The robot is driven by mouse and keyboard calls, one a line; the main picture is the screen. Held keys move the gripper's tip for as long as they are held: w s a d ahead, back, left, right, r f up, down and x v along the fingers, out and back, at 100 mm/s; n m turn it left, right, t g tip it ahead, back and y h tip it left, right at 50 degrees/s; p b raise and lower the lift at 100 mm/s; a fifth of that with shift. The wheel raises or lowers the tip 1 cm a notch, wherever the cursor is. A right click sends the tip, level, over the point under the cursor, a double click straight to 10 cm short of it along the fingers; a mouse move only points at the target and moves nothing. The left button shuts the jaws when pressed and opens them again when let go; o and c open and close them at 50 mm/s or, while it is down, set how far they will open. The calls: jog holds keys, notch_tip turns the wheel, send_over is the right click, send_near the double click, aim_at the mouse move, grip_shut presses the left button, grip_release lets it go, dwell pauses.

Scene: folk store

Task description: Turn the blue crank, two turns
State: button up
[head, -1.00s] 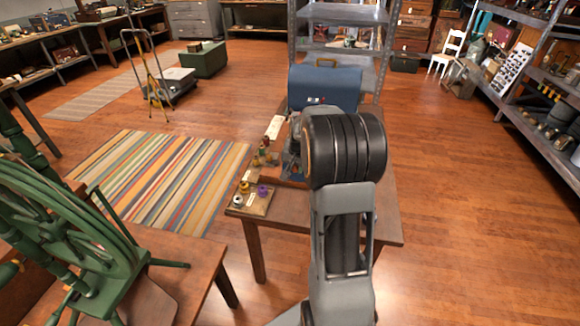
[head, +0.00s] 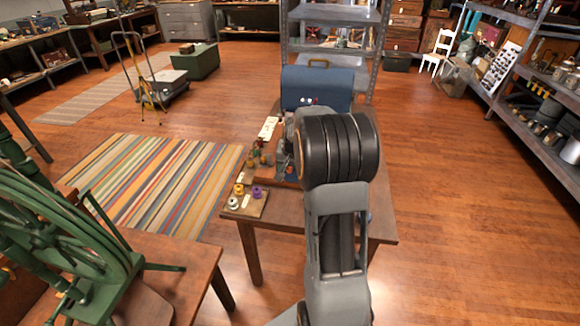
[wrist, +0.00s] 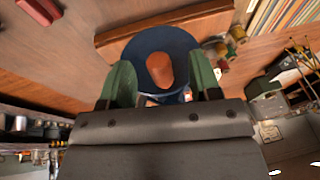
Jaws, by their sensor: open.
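The blue crank (wrist: 143,42) shows in the wrist view as a round dark blue disc with an orange-brown knob (wrist: 160,68) standing on it. My gripper (wrist: 161,75) is open, with one green-padded finger on each side of the knob. The knob lies between the fingers; I cannot tell whether either finger touches it. In the head view my arm covers most of the machine on the table, and I cannot make out the crank there.
The wooden table (head: 290,215) carries a small board with several thread spools (head: 239,190) at its left. A blue case (head: 317,88) stands at its back. A green spinning wheel (head: 60,235) is at the left. Floor to the right is clear.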

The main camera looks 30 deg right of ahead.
jog(key=p+v, duration=0.5)
jog(key=v, duration=0.4)
dwell(0.5)
dwell(0.6)
jog(key=s+a+r+n, duration=0.2)
jog(key=s+a+n, duration=0.2)
jog(key=s+a, duration=0.4)
jog(key=s+a+r+n, duration=0.3)
jog(key=s+a+n, duration=0.2)
jog(key=s+a, duration=0.4)
jog(key=shift+s+a+y, duration=0.3)
jog(key=shift+a+y, duration=0.1)
jog(key=shift+a, duration=1.15)
